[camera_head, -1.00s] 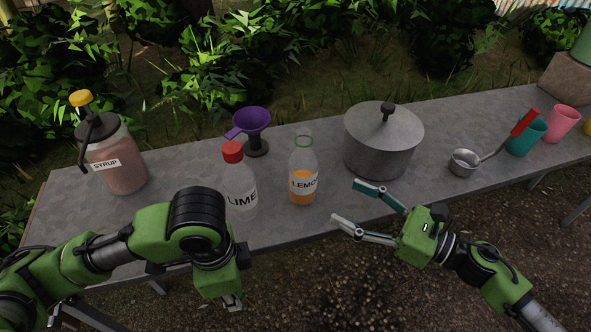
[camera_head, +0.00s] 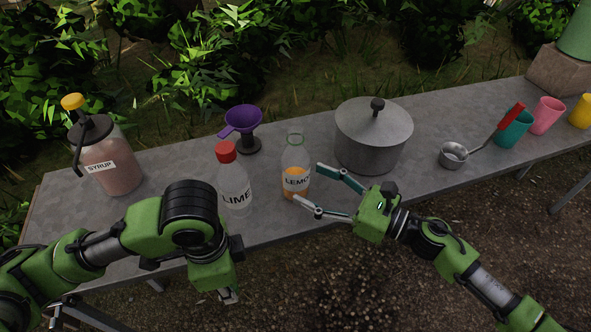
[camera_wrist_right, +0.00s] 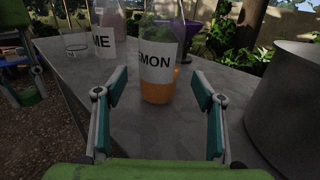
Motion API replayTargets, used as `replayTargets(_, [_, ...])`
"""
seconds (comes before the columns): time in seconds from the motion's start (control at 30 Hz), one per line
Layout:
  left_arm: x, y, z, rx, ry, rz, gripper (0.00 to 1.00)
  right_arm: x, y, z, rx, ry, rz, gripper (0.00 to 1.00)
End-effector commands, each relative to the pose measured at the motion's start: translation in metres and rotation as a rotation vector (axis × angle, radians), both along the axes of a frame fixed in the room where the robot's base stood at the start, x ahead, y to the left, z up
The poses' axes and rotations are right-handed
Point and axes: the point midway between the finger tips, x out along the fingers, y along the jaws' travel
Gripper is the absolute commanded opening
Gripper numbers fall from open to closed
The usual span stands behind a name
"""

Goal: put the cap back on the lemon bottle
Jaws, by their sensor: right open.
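The lemon bottle (camera_head: 296,172) stands upright on the table, clear with orange liquid low inside and a green ring at its uncapped neck. In the right wrist view the lemon bottle (camera_wrist_right: 157,62) stands ahead, between the directions of the fingers, its top cut off. My right gripper (camera_head: 309,185) is open, its fingertips close to the bottle's right side; I cannot tell if they touch it. My left gripper (camera_head: 229,295) hangs low in front of the table, its fingers mostly hidden by its arm. I see no loose cap.
The lime bottle (camera_head: 234,184) with a red cap stands left of the lemon bottle. A purple funnel (camera_head: 243,119) is behind, a grey lidded pot (camera_head: 372,140) to the right. A syrup jar (camera_head: 108,165) stands far left; a ladle (camera_head: 454,155) and cups (camera_head: 513,129) are right.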

Motion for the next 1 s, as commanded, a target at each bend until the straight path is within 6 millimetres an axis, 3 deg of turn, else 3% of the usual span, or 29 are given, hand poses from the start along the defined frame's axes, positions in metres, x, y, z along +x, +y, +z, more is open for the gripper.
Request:
replayTargets(0.4, [0.0,0.0,0.012,0.0,0.0,0.0,0.17,0.024,0.042,0.002,0.0,-0.001,0.001,0.63])
replayTargets(0.77, [0.0,0.0,0.012,0.0,0.0,0.0,0.17,0.025,0.043,0.0,-0.001,-0.001,0.001,0.63])
replayTargets(0.93, [0.0,0.0,0.012,0.0,0.0,0.0,0.17,0.025,0.043,0.0,-0.001,-0.001,0.001,0.21])
replayTargets(0.97, [0.0,0.0,0.012,0.0,0.0,0.0,0.17,0.025,0.043,0.0,-0.001,-0.001,0.001,0.15])
replayTargets(1.0, [0.0,0.0,0.012,0.0,0.0,0.0,0.17,0.025,0.043,0.0,-0.001,-0.001,0.001,0.15])
